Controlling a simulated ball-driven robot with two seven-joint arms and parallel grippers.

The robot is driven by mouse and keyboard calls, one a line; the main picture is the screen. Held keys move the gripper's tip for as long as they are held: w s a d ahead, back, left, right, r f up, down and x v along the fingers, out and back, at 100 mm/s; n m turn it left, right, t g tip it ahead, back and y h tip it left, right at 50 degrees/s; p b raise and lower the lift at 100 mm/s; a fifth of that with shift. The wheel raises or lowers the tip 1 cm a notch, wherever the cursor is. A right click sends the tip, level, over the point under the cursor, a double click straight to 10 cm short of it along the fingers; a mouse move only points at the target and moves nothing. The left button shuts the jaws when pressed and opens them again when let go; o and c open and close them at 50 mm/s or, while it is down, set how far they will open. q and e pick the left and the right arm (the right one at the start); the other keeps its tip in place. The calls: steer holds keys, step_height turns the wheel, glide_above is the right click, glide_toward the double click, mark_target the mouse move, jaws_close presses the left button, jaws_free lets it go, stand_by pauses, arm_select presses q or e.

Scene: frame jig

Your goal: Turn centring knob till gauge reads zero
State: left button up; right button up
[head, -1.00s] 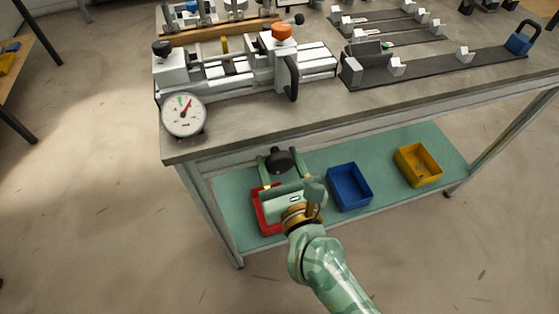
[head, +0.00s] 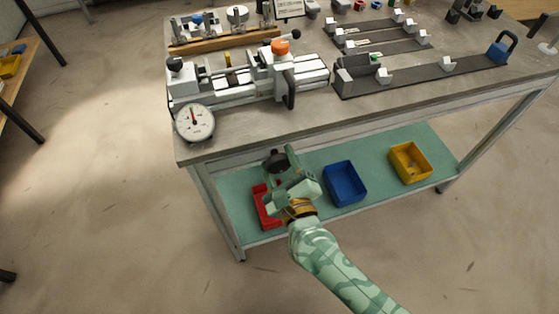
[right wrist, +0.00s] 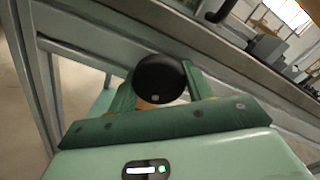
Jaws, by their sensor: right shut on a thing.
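The black round centring knob (head: 273,158) is below the bench's front edge in the head view. My right gripper (head: 279,166) is shut on the knob, tilted. In the right wrist view the knob (right wrist: 160,79) sits between the two green fingers, its face toward the camera. The round white gauge (head: 195,123) stands at the bench's front left corner. Its red needle points nearly straight up, close to a small green mark; the figures are too small to read. My left gripper is not in view.
The clamping jig (head: 245,78) with an orange knob (head: 280,47) stands behind the gauge. Red (head: 262,203), blue (head: 345,184) and yellow (head: 410,162) bins stand on the lower green shelf. The bench top (head: 300,120) in front of the jig is clear.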

stand_by(0.3)
steer(key=o, duration=1)
steer(key=shift+c, duration=0.2)
steer(key=p+v, duration=0.1)
steer(key=v, duration=1.5)
steer(key=shift+s, duration=0.2)
